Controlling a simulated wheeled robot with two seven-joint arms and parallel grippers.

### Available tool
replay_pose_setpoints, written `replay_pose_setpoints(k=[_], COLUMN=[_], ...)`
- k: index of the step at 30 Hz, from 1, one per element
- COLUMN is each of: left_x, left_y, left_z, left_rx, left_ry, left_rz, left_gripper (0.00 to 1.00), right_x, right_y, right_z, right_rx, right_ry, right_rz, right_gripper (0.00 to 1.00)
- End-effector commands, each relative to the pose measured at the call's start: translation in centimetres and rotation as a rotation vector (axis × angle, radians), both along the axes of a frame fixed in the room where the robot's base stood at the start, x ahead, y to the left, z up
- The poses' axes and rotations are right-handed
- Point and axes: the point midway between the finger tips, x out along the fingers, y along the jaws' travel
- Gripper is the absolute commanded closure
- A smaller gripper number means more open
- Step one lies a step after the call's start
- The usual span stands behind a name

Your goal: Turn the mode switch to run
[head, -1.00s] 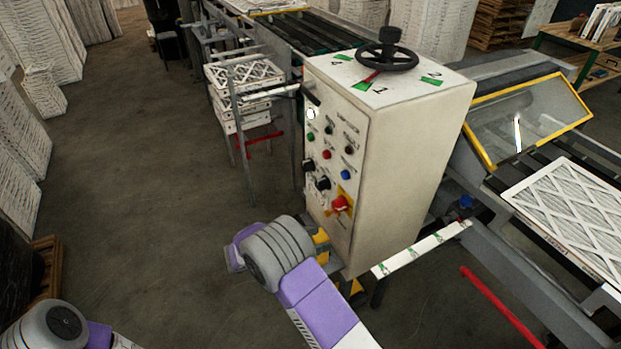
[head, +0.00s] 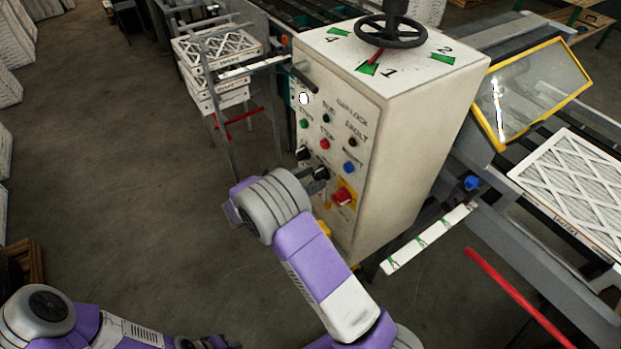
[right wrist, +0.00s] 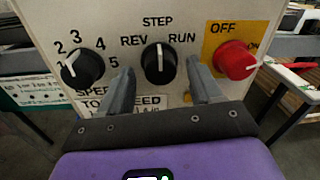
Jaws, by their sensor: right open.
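The mode switch is a black knob (right wrist: 159,64) on the front of a beige control cabinet (head: 430,150). In the right wrist view its white pointer line stands straight up at STEP, between REV on the left and RUN on the right. My right gripper (right wrist: 162,88) is open, with one finger on each side below the knob; I cannot tell whether they touch it. In the head view, the knob (head: 321,173) is just beyond my right gripper, whose fingers are mostly hidden by the wrist. My left arm shows at bottom left; its fingers are not visible.
A numbered speed knob (right wrist: 82,67) is close left of the mode switch, and a red OFF/ON switch (right wrist: 236,60) is close right. Push buttons and lamps sit above on the panel. A handwheel (head: 391,32) tops the cabinet. The floor at left is open.

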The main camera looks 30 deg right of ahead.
Motion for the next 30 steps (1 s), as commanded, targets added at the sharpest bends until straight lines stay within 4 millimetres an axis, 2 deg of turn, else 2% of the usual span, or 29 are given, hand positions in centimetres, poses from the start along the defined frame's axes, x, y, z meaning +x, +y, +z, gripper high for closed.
replay_pose_setpoints(k=[10, 21, 30], left_x=[0.03, 0.03, 0.02], left_y=[0.0, 0.0, 0.0], left_z=[-0.02, -0.02, -0.1], left_rx=[0.0, 0.0, 0.0], left_ry=[-0.001, -0.001, 0.0], left_rz=[0.0, 0.0, 0.0], left_gripper=[0.49, 0.49, 0.49], right_x=[-0.01, -0.01, -0.02], right_y=[-0.49, -0.46, -0.41], right_z=[-0.01, -0.01, -0.03], right_rx=[0.0, 0.0, 0.004], right_ry=[0.0, 0.0, -0.045], right_rz=[0.0, 0.0, 0.001], right_gripper=[0.37, 0.92, 0.92])
